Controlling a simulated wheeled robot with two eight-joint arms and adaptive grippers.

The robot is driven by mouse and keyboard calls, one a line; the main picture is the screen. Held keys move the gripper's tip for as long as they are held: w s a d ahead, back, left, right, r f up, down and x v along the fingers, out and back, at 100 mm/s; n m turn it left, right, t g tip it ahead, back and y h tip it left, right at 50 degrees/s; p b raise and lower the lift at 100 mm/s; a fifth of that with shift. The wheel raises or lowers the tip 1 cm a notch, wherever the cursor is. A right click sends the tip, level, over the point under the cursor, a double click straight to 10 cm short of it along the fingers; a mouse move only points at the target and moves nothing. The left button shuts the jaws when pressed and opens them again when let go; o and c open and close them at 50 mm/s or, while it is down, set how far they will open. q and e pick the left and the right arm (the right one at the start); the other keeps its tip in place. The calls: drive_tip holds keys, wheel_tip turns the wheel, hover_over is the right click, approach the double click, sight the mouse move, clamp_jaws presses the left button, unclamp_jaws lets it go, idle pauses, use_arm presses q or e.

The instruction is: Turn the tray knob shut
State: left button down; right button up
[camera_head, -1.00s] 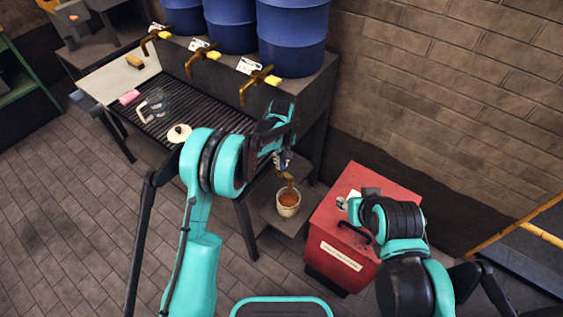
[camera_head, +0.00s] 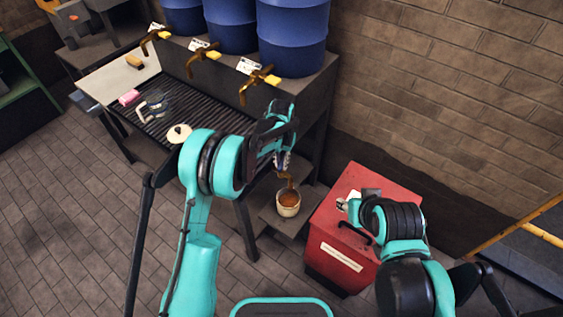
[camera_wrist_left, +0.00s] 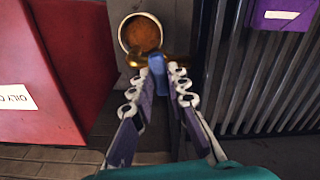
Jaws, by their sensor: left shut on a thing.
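The tray knob (camera_wrist_left: 157,72) is blue and sits on a brass tap (camera_wrist_left: 141,59) in the left wrist view. My left gripper (camera_wrist_left: 160,76) is shut on the knob, one finger on each side. In the head view this gripper (camera_head: 282,160) is at the right end of the grated tray (camera_head: 220,124), and its fingers mostly hide the knob. The tap's brass spout (camera_head: 287,180) shows just below, above a white cup (camera_head: 289,210) with brown liquid. My right gripper (camera_head: 343,205) is over the red bin; its finger gap is too small to judge.
The red bin (camera_head: 337,262) stands right of the cup, which rests on a low grey shelf (camera_head: 268,216). Blue drums (camera_head: 292,35) with yellow-handled taps (camera_head: 258,84) stand behind the tray. A clear jug (camera_head: 152,107), pink block (camera_head: 129,97) and pale lid (camera_head: 179,133) are on the tray.

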use_arm(q)
drive_tip(key=shift+m, duration=1.1)
drive_tip(key=c, duration=1.5)
unclamp_jaws()
wheel_tip(320, 180, up, 12)
